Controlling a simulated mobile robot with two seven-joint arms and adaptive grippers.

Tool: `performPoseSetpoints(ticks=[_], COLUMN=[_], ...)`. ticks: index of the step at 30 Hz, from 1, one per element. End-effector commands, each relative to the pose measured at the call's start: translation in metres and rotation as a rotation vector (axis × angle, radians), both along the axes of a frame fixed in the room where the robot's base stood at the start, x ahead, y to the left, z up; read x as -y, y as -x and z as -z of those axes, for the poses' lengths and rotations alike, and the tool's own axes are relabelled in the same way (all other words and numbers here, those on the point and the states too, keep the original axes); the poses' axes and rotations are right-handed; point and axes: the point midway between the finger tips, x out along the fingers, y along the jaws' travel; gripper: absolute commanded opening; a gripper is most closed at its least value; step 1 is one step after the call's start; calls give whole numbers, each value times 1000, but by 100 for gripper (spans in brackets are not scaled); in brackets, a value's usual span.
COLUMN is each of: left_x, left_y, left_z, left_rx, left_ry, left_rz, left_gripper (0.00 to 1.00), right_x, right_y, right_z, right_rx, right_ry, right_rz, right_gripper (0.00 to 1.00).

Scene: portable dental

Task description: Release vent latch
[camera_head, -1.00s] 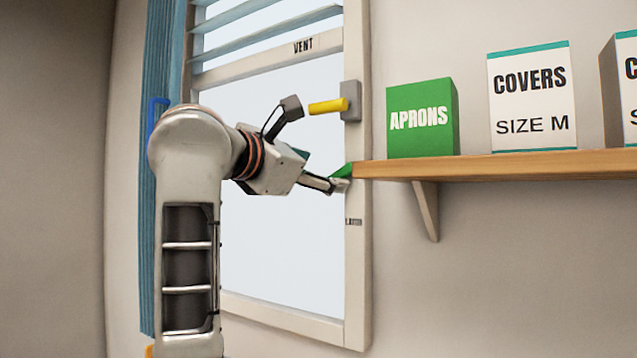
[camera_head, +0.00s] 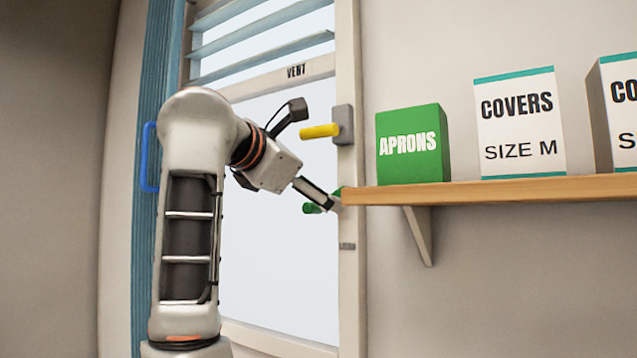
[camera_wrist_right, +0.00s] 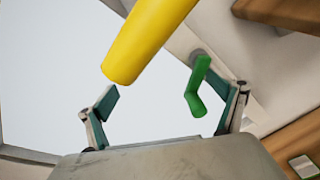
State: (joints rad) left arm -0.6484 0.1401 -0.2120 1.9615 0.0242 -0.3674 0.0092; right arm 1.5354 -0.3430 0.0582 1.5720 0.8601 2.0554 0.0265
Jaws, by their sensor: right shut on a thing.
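The window (camera_head: 270,240) has a top rail labelled VENT (camera_head: 296,71). A yellow handle (camera_head: 319,130) sticks out left from a grey mount (camera_head: 343,125) on its right frame. Below it, a green handle (camera_head: 312,208) shows beside my right gripper (camera_head: 330,202), partly hidden by it. My right gripper is shut on the green handle. In the right wrist view, the bent green handle (camera_wrist_right: 197,92) lies between the fingers, close to the right one; left-finger contact is unclear. The yellow handle (camera_wrist_right: 140,45) crosses above the fingers there. My left gripper is out of view.
A wooden shelf (camera_head: 500,190) begins just right of my gripper, carrying a green APRONS box (camera_head: 411,145) and white COVERS boxes (camera_head: 520,120). Blue slats (camera_head: 260,40) fill the vent above. A blue handle (camera_head: 149,158) and blue curtain (camera_head: 150,60) stand left of my arm.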

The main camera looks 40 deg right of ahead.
Motion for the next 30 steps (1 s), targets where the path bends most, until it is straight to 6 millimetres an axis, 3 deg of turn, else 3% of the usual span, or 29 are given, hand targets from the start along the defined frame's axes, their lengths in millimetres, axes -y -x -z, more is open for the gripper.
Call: performPoseSetpoints(ticks=[1,8,11,16,30], left_x=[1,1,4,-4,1], left_y=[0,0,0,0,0], left_z=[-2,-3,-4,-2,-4], left_rx=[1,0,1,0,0], left_ry=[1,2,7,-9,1], left_rz=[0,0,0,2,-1], left_gripper=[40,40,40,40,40], right_x=[-14,-28,-33,-43,-69], right_y=[2,6,7,9,18], right_z=[-12,-12,-11,-6,-6], right_rx=[-2,-2,-1,-5,1], right_ry=[31,32,28,25,19], right_rz=[-15,-15,-14,-10,-6], right_gripper=[76,73,32,31,31])
